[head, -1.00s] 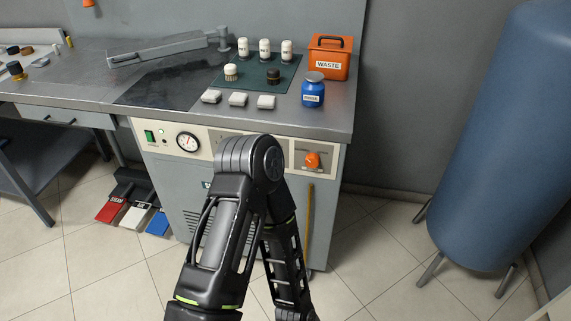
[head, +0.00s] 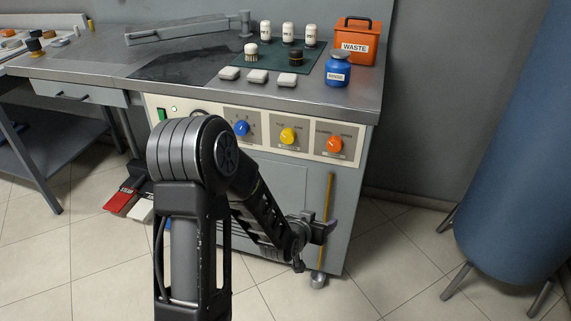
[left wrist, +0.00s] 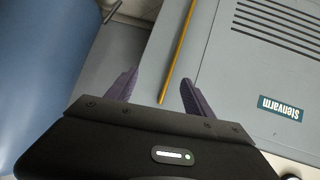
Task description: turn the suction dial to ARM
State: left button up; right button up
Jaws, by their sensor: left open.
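The front panel of the cabinet carries a blue dial (head: 241,128), a yellow dial (head: 288,135) and an orange dial (head: 335,144) in a row. Their small lettering is too blurred to read, so I cannot tell which one is the suction dial or where each points. My left gripper (head: 328,229) is below the panel, in front of the cabinet's lower right part, apart from the dials. In the left wrist view the gripper (left wrist: 158,84) is open, with nothing held between its fingers. No dial shows in that view. My right gripper is out of view.
A thin yellow rod (head: 327,205) stands along the cabinet front near the gripper. The worktop (head: 215,92) above holds white bottles, a blue jar (head: 338,72) and an orange waste box (head: 355,42). A blue tank (head: 505,150) stands right, with clear floor between.

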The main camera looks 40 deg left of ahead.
pick_arm(q)
jog(key=w+a+r+t+y+b, duration=0.35)
jog(key=a+r, duration=0.45)
jog(key=a, duration=0.3)
jog(key=n+t+y+b, duration=0.1)
jog(key=t+b, duration=0.1)
send_near(287, 138)
jog(key=shift+w+a, duration=0.1)
jog(key=shift+w, duration=0.3)
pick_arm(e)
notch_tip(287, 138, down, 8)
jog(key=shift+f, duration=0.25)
pick_arm(q)
jog(key=shift+w, duration=0.1)
jog(key=x, duration=0.7)
jog(key=shift+w+a+b, duration=0.15)
jog(key=shift+w+b, duration=0.15)
jog(key=shift+b, duration=0.05)
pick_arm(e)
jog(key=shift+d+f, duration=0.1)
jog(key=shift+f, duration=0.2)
pick_arm(q)
grip_shut()
